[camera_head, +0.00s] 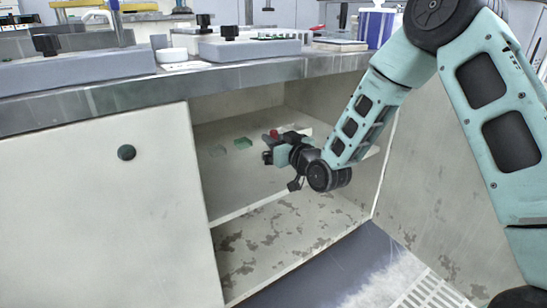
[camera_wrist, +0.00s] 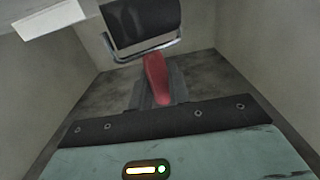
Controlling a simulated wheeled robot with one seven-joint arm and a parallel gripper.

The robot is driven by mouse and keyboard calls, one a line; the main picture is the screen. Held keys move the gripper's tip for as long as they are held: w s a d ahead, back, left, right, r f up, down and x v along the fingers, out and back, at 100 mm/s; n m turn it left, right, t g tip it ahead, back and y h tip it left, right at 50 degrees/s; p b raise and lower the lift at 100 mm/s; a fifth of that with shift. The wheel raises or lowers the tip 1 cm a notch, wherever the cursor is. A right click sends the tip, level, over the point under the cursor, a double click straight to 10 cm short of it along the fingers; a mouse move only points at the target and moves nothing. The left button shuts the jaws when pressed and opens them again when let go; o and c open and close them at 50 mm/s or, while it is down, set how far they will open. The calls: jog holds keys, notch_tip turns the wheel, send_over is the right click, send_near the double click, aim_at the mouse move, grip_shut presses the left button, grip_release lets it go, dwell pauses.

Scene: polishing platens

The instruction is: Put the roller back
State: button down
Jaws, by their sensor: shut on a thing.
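The roller has a black cylinder (camera_wrist: 142,24), a bent metal frame and a red handle (camera_wrist: 155,78) in the wrist view. My gripper (camera_wrist: 157,97) is shut on the red handle, with the cylinder pointing away from my wrist. In the head view my gripper (camera_head: 270,154) is inside the open cabinet, over the upper shelf (camera_head: 225,190). A small red part (camera_head: 274,133) shows just above my gripper; the rest of the roller is hard to make out there. Whether the roller touches the shelf cannot be told.
Green patches or small items (camera_head: 244,142) lie on the shelf left of my gripper. A white block (camera_wrist: 60,20) is at the wrist view's upper left. The cabinet door (camera_head: 100,215) stands left of the opening, and the steel counter (camera_head: 240,75) overhangs it.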

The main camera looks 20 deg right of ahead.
jog(key=shift+f+b, duration=0.75)
jog(key=shift+f, duration=0.75)
jog(key=shift+f, duration=0.2)
jog(key=c, duration=1.3)
grip_release()
jog(key=shift+r, duration=0.1)
